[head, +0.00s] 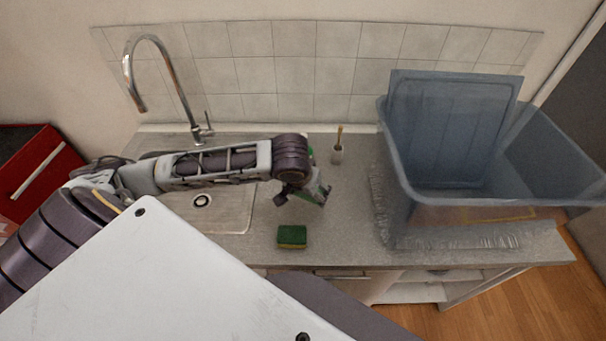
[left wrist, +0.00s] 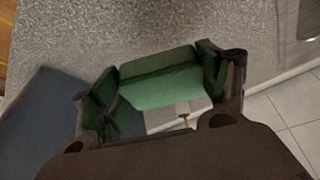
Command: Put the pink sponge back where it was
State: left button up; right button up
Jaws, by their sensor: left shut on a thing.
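My left gripper (head: 322,194) hangs over the counter, right of the sink and above and to the right of a green-and-yellow sponge (head: 292,236) lying near the counter's front edge. In the left wrist view the fingers are shut on a green sponge-like block (left wrist: 160,82), with a finger on each side of it. In the head view the held block is mostly hidden by the gripper. I see no pink surface in either view. My right gripper is not in view.
A large blue tub (head: 455,195) takes up the counter's right end. A white cup with a brush (head: 337,154) stands by the tiled wall. The sink (head: 225,207) with a tall tap (head: 165,75) is at left. Grey counter between sink and tub is mostly clear.

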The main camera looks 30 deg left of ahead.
pick_arm(q)
jog(key=shift+s+d+r+n, duration=0.1)
jog(key=shift+s+d+n, duration=0.05)
jog(key=shift+s+n, duration=0.2)
jog(key=shift+s+r+n+y, duration=0.1)
jog(key=shift+s+n+y, duration=0.35)
jog(key=shift+n, duration=0.2)
jog(key=n, duration=0.1)
jog(key=n+y, duration=0.1)
jog(key=shift+s+a+n, duration=0.35)
jog(key=shift+a+n, duration=0.05)
notch_tip(320, 180, down, 7)
jog(key=b, duration=0.6)
jog(key=shift+g, duration=0.3)
jog(key=w+a, duration=0.3)
jog(key=w, duration=0.2)
jog(key=w+a+p, duration=0.1)
jog(key=w+a, duration=0.2)
jog(key=w, duration=0.2)
jog(key=w+a+p, duration=0.1)
jog(key=w+a, duration=0.2)
jog(key=w, duration=0.2)
jog(key=shift+w+a, duration=0.15)
jog(key=shift+a, duration=0.1)
